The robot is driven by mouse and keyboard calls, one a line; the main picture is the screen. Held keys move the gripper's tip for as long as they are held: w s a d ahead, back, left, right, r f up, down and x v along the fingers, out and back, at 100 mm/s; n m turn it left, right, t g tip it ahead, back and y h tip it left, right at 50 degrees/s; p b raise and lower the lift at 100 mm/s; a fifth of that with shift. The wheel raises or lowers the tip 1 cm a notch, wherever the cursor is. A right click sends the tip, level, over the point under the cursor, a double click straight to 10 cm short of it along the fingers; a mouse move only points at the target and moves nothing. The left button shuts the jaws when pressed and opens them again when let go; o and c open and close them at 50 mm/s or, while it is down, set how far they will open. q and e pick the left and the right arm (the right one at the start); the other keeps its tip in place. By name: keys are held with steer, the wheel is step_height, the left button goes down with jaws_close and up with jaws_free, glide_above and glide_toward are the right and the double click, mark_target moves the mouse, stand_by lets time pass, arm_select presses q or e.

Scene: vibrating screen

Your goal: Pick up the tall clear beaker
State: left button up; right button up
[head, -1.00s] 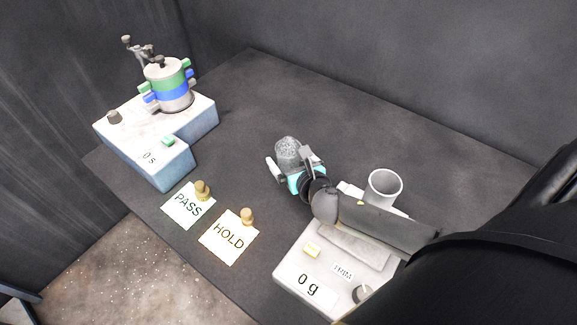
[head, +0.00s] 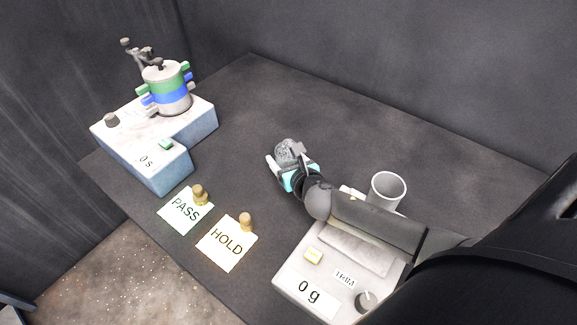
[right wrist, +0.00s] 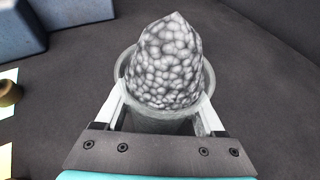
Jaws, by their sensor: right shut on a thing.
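The tall clear beaker (head: 291,150) stands near the middle of the dark table, heaped with grey pebbly grains. In the right wrist view, its wall (right wrist: 160,123) sits between my two pale fingers, and the grain mound (right wrist: 168,62) rises above its rim. My right gripper (head: 288,161) is shut on the beaker, one finger on each side. The gripper hides the beaker's lower part, so I cannot tell whether it touches the table. My left gripper is not in view.
A white scale (head: 300,273) reading 0 g lies under my right forearm, with an empty grey cup (head: 388,188) behind. PASS (head: 184,214) and HOLD (head: 226,249) cards with small knobs lie front left. A sieve stack (head: 168,88) stands on a base at back left. The back middle is clear.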

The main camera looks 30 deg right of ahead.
steer(key=c, duration=0.7)
steer(key=shift+r, duration=0.1)
steer(key=shift+c, duration=0.2)
